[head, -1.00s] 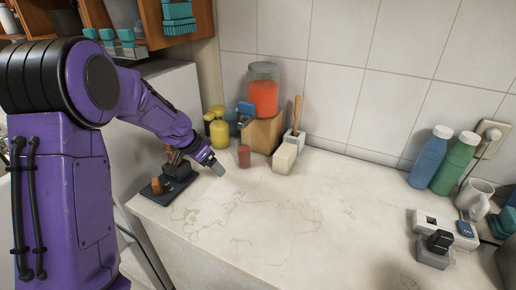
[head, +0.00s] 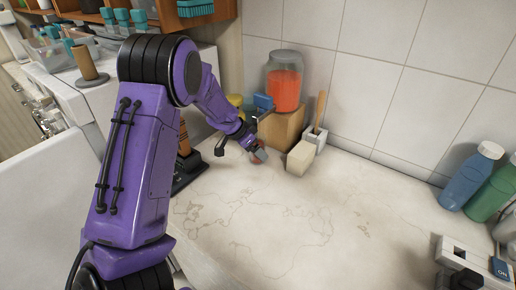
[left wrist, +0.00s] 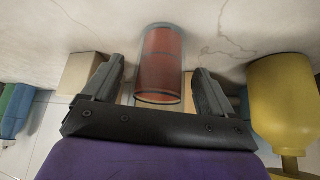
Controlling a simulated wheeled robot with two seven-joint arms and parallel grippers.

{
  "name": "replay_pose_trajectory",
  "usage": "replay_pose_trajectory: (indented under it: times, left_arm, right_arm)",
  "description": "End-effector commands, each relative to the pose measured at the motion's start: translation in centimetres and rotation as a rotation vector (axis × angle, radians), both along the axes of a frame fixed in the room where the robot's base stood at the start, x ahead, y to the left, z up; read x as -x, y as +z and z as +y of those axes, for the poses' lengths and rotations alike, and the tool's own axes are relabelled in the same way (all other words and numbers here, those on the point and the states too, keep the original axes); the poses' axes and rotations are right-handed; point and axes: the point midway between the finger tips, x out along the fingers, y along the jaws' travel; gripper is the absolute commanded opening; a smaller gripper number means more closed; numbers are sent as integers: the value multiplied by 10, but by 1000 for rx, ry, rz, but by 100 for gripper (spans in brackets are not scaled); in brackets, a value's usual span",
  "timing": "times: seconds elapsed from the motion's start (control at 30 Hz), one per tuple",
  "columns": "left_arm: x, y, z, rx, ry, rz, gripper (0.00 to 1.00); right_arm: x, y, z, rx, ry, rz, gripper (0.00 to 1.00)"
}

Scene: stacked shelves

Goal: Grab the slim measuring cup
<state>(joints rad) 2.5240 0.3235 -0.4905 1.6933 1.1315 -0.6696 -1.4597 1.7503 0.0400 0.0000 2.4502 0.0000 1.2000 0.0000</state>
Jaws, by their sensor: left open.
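The slim measuring cup, a clear cylinder with red contents (left wrist: 160,62), stands between the two fingers of my left gripper (left wrist: 157,78) in the left wrist view. The fingers are open, with a gap on each side of the cup. In the head view my left gripper (head: 253,147) is low over the counter, and it hides most of the cup. My right gripper is not in view.
A yellow bottle (left wrist: 280,100) stands close beside the gripper in the left wrist view. Behind are a wooden box (head: 280,128) with an orange-filled jar (head: 284,90) and a cream block (head: 300,158). The counter's middle (head: 320,210) is clear.

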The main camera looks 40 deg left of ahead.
Motion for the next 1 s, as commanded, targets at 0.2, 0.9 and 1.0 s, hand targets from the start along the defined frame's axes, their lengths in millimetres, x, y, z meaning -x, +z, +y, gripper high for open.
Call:
replay_pose_trajectory:
  times: [0.2, 0.9, 1.0]
  left_arm:
    - [-4, -9, -1, 0, 1, -1, 86]
    - [-6, -5, -2, 1, -1, -2, 14]
    - [-9, 0, -5, 1, -6, -2, 14]
  right_arm:
    - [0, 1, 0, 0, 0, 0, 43]
    - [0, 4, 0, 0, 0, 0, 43]
    - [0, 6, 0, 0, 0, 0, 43]
